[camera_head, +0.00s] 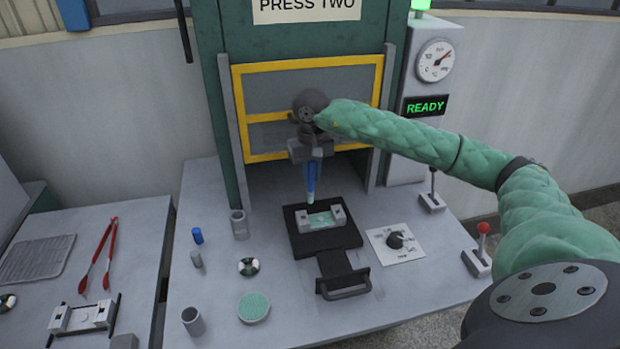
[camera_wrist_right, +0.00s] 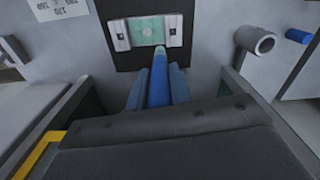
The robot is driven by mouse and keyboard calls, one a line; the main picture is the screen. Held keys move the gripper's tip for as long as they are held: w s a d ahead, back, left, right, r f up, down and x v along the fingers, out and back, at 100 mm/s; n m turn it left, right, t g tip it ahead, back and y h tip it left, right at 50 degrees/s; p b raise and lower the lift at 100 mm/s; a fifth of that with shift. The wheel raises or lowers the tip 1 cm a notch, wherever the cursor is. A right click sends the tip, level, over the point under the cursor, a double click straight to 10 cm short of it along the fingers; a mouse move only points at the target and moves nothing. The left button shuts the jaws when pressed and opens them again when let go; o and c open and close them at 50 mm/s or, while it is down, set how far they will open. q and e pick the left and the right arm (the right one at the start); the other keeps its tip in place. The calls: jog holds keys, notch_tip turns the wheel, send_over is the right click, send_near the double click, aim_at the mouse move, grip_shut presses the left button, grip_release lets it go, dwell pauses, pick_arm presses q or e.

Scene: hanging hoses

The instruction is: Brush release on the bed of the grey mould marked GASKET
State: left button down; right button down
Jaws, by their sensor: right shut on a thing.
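My right gripper (camera_head: 311,160) is shut on a blue brush (camera_head: 311,184) with a pale tip, pointing down. The brush (camera_wrist_right: 159,80) also shows between my right gripper's fingers (camera_wrist_right: 159,95) in the right wrist view. A grey mould (camera_head: 337,214) with a greenish bed lies on a black plate (camera_head: 345,240) in front of the press. It also shows in the right wrist view (camera_wrist_right: 122,36). The brush tip is at the bed's near edge in that view; I cannot tell whether it touches. No GASKET marking is readable. My left gripper is not in view.
A second mould (camera_head: 58,319) lies on the left table. Grey cups (camera_head: 239,226), a blue cylinder (camera_head: 197,236), a striped ring (camera_head: 249,259) and a green disc (camera_head: 253,307) stand left of the plate. The press guard (camera_head: 240,110) is behind.

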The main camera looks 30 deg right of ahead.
jog(key=shift+r, duration=1.2)
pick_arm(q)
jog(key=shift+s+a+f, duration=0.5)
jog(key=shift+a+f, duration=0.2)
